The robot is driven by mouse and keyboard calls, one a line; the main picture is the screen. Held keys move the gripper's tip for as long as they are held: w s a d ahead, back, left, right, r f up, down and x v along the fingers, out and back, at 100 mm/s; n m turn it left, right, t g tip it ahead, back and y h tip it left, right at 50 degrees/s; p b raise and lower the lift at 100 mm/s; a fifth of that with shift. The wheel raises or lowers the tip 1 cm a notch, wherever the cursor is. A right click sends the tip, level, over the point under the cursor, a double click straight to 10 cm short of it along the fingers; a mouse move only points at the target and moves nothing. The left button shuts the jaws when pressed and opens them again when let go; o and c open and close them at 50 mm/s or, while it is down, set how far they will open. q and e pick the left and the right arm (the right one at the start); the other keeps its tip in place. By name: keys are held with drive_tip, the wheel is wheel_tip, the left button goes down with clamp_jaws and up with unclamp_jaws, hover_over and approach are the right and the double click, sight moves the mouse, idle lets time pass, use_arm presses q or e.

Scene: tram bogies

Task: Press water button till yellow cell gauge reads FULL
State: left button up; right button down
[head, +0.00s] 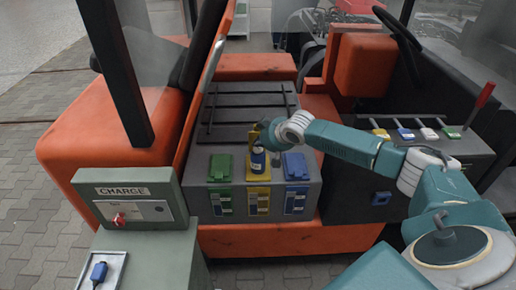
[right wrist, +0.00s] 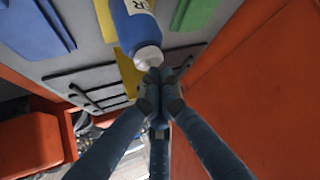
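A blue bottle (head: 258,158) with a pale label stands upright over the yellow cell (head: 258,177) of the battery box. In the right wrist view the bottle (right wrist: 138,22) has a white cap (right wrist: 148,57). My right gripper (head: 268,133) is above the bottle. Its fingertips (right wrist: 160,76) are together at the white cap, touching it or very close; I cannot tell which. The yellow gauge (head: 258,201) is on the box front, too small to read. My left gripper is not in view.
Green (head: 220,167) and blue (head: 295,166) cell lids flank the yellow cell. A CHARGE box (head: 135,190) stands at left. The orange vehicle body (head: 105,130) surrounds the battery box. A console with small coloured switches (head: 405,133) and a red lever (head: 484,96) is at right.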

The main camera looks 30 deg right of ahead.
sight(258, 150)
drive_tip(key=shift+f+b, duration=0.3)
drive_tip(key=shift+f, duration=0.55)
idle(0.5)
drive_tip(key=shift+r, duration=0.15)
drive_tip(key=shift+r+p, duration=1.15)
drive_tip(key=shift+p, duration=0.15)
drive_tip(key=shift+r, duration=0.1)
wheel_tip(258, 150, up, 5)
drive_tip(key=p, duration=0.5)
drive_tip(key=shift+a, duration=0.1)
